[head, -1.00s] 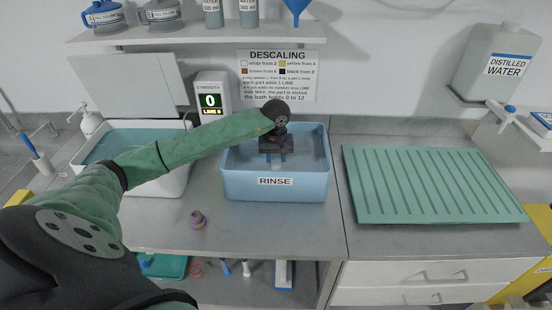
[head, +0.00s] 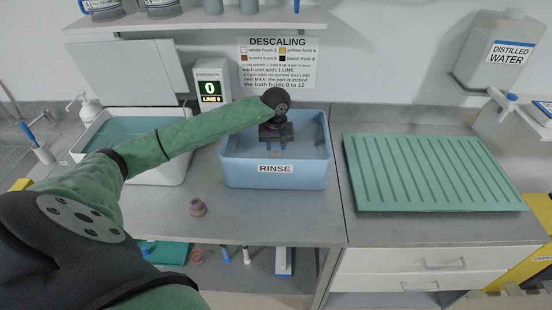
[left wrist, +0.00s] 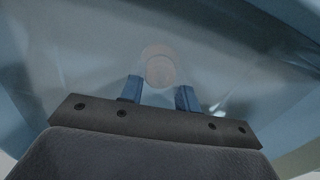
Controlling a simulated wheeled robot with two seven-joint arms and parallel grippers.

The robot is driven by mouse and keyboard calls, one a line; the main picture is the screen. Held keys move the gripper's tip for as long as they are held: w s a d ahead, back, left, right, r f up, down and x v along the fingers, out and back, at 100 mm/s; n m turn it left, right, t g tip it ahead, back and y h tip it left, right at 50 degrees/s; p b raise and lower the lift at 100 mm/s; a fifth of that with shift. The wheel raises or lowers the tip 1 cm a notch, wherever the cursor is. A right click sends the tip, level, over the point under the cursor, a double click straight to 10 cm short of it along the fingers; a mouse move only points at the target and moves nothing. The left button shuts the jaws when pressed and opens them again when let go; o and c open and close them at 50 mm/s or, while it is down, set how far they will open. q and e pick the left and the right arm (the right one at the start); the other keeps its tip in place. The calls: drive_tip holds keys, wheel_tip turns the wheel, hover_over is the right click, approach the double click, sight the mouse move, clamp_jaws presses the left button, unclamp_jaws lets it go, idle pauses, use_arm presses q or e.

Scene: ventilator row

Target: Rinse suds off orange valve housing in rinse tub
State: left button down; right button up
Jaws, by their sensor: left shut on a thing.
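The blue rinse tub (head: 275,183), labelled RINSE, stands on the counter with water in it. My left gripper (head: 276,148) reaches down into the tub, its blue fingers at the water. In the left wrist view, a pale orange round thing, seemingly the valve housing (left wrist: 160,68), shows blurred through the water between the fingertips (left wrist: 160,88). The gripper is shut on it. In the head view the housing is mostly hidden by the gripper and water. Whether suds are on it I cannot tell. My right gripper is not in view.
A white tub (head: 170,172) of teal liquid stands left, beside a display (head: 211,95) reading 0. A small purple-and-brown part (head: 198,207) lies on the counter before the tubs. A ribbed green drying mat (head: 435,172) lies empty at right. A shelf (head: 200,22) hangs above.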

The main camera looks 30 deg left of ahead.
sight(276, 153)
use_arm(q)
drive_tip(key=shift+r, duration=0.15)
drive_tip(key=shift+r+p, duration=0.3)
drive_tip(key=shift+r, duration=1.6)
wheel_tip(276, 153, up, 11)
drive_tip(key=p, duration=0.1)
drive_tip(key=shift+p, duration=0.3)
idle(1.7)
drive_tip(key=shift+r, duration=2)
